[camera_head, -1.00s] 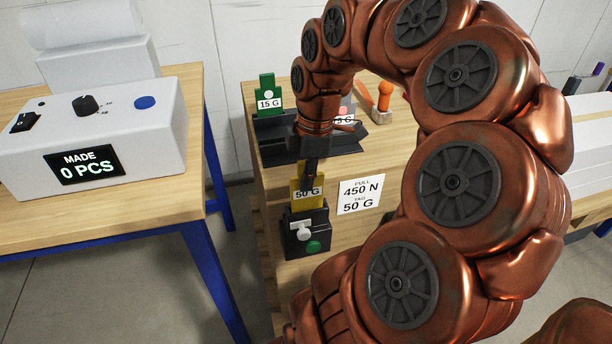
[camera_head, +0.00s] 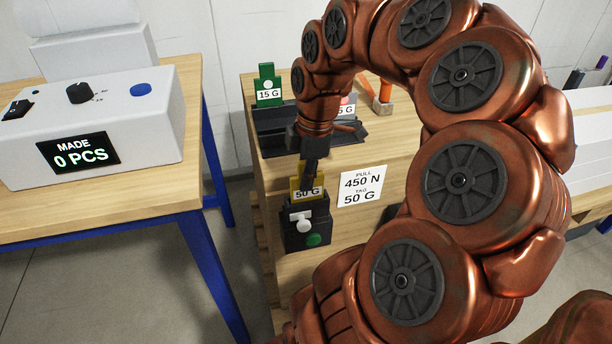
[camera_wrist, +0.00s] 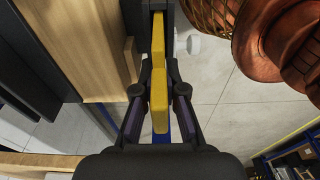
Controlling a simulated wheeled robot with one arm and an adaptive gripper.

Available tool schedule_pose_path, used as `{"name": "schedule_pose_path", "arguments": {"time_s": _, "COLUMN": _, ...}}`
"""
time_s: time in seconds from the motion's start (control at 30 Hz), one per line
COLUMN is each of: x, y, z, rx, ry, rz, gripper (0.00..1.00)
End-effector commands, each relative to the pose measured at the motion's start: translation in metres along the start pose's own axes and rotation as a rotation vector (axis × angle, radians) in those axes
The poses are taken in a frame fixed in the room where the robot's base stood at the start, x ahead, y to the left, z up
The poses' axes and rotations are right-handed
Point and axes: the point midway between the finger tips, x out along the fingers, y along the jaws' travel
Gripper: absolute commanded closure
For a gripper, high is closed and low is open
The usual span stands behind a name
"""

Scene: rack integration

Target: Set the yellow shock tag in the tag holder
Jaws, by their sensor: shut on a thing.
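The yellow shock tag (camera_head: 308,187), marked 50 G, stands upright with its lower part inside the black tag holder (camera_head: 305,223). The holder is on the front face of the wooden bench and has a white knob and a green button. My gripper (camera_head: 311,172) is above the holder, shut on the tag's upper end. In the wrist view the yellow tag (camera_wrist: 158,85) runs between my gripper's fingers (camera_wrist: 160,92). How deep the tag sits inside the holder is hidden.
A green 15 G tag (camera_head: 267,86) and a partly hidden red-marked tag (camera_head: 347,107) stand in a dark rack on the bench. An orange-handled tool (camera_head: 385,93) lies behind. A sign (camera_head: 360,187) reads 450 N, 50 G.

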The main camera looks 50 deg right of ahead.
Motion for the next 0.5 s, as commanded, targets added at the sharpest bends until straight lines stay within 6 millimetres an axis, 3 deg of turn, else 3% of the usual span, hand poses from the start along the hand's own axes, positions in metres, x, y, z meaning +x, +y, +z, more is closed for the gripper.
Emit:
{"name": "schedule_pose_path", "arguments": {"time_s": 0.47, "x": 0.0068, "y": 0.0, "z": 0.0009, "rx": 0.0, "ry": 0.0, "rz": 0.0, "gripper": 1.0}}
{"name": "schedule_pose_path", "arguments": {"time_s": 0.5, "x": 0.006, "y": 0.0, "z": 0.0008, "rx": 0.0, "ry": 0.0, "rz": 0.0, "gripper": 0.87}}
